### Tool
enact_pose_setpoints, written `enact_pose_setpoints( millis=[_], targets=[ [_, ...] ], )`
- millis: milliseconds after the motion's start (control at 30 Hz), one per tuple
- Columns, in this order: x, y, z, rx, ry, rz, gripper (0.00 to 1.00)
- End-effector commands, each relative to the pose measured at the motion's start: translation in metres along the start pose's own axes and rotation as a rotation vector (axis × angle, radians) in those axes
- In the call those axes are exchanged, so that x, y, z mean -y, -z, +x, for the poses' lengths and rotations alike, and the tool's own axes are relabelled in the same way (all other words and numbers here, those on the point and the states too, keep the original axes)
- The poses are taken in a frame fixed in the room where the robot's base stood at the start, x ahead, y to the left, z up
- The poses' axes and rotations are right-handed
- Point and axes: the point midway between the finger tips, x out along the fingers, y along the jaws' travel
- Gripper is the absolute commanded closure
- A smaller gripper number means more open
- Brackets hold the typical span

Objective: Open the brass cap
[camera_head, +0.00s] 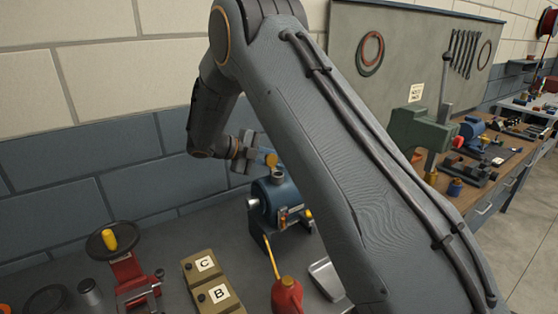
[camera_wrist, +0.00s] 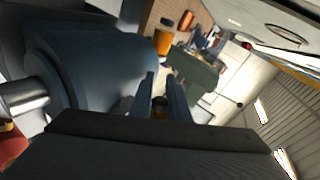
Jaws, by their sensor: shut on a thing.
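The brass cap (camera_head: 270,159) is a small gold-brown disc in the head view, just above the round neck (camera_head: 278,175) on top of the blue casing (camera_head: 270,196). My gripper (camera_head: 258,154) reaches in from the left and is shut on the cap. Whether the cap still touches the neck is too small to tell. In the wrist view, my gripper's two fingers (camera_wrist: 160,90) stand close together with a small dark and brassy piece (camera_wrist: 159,105) between them. The blue casing (camera_wrist: 95,65) fills the left of that view.
A red oil can (camera_head: 287,296) and a grey tray (camera_head: 326,279) stand in front of the casing. Boxes marked C (camera_head: 205,263) and B (camera_head: 222,293) and a red device with a handwheel (camera_head: 128,270) are at left.

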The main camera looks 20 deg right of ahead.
Motion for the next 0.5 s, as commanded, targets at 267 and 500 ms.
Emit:
enact_pose_setpoints(
  millis=[267, 500],
  targets=[
    [0.0011, -0.0011, -0.0013, -0.004, 0.002, -0.012, 1.00],
    [0.0013, -0.0011, -0.0013, -0.003, 0.002, -0.011, 0.81]
  ],
)
